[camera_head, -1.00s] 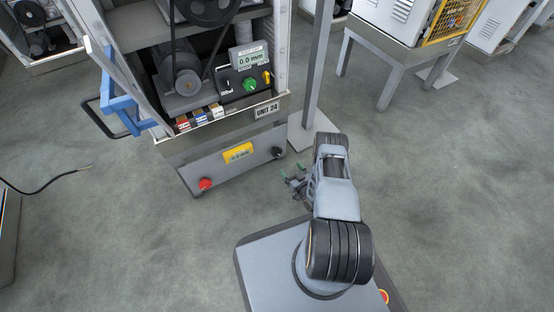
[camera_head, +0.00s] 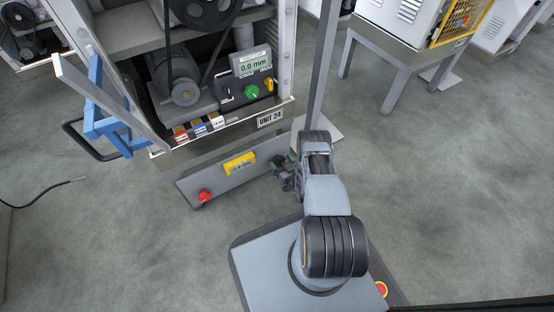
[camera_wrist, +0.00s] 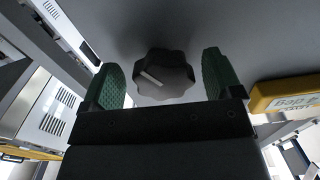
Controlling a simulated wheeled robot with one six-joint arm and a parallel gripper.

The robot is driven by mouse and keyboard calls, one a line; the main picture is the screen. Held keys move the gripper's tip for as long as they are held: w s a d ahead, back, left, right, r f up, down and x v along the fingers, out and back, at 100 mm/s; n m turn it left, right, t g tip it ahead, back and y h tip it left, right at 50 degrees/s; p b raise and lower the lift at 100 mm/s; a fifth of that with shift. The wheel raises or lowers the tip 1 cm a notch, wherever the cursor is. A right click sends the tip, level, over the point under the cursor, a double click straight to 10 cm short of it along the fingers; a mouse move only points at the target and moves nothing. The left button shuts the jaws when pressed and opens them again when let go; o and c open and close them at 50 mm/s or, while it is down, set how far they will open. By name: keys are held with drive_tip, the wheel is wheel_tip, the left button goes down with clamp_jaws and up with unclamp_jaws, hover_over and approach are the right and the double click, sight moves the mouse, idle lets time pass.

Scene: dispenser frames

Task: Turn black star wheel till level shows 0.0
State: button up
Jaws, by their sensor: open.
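The black star wheel (camera_wrist: 165,76) is a lobed knob with a pale line on its face, on the grey panel in the wrist view. My gripper (camera_wrist: 164,62) is open, with one green-padded finger on each side of the wheel and a visible gap to it. In the head view my gripper (camera_head: 284,166) is at the right end of the low front panel and hides the wheel. A yellow level box (camera_head: 240,162) is left of it; its reading is too small to tell. Part of the yellow box (camera_wrist: 290,95) shows right of the fingers in the wrist view.
A red knob (camera_head: 204,196) is at the panel's left end. Above, a separate display (camera_head: 252,64) reads 0.0 mm over a green knob (camera_head: 251,91). A grey post (camera_head: 321,70) stands right of the unit.

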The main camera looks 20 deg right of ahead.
drive_tip(key=shift+w+a, duration=0.1)
drive_tip(key=shift+w, duration=0.2)
drive_tip(key=c, duration=0.9)
